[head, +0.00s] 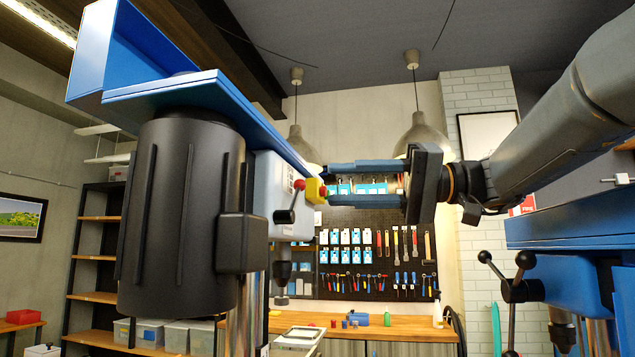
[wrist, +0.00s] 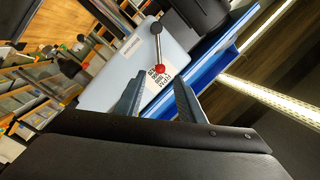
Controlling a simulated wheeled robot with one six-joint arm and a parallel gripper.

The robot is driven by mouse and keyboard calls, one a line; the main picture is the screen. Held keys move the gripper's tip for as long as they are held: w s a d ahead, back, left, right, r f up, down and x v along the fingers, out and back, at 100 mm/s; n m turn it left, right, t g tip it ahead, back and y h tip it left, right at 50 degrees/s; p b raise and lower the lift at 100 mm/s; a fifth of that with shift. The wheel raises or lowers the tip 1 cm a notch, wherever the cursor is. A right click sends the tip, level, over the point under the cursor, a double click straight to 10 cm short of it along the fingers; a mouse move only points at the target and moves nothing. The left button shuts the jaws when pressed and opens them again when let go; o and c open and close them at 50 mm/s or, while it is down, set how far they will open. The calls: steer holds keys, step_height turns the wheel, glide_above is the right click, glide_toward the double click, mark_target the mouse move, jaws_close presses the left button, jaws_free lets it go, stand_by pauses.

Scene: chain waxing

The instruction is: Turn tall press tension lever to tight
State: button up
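The tall press (head: 190,200) stands close at the left of the head view, with a black motor and blue top cover. Its tension lever (head: 292,200) sits on the side of the pale grey housing, a thin rod between a black end and a red knob that points upward. In the wrist view the lever (wrist: 158,48) has its red knob just ahead of my fingertips. My gripper (head: 328,183) is level with the knob, to its right, pointing at the press. It is open and empty; the wrist view shows the fingers (wrist: 157,82) apart. Contact with the knob cannot be told.
A yellow switch box (head: 316,190) with a red button is on the press close to my fingertips. The blue cover (wrist: 225,65) runs along the housing. Another blue machine (head: 570,260) with ball-ended handles is at the right. A wooden bench (head: 390,333) and pegboard are behind.

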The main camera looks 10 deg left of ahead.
mark_target(296, 200)
steer(key=shift+s+a+p, duration=0.15)
steer(key=shift+a+p, duration=0.3)
steer(key=shift+a, duration=0.85)
steer(key=shift+s+a+p, duration=0.15)
steer(key=shift+a+p, duration=0.25)
steer(key=shift+a, duration=0.9)
jaws_close()
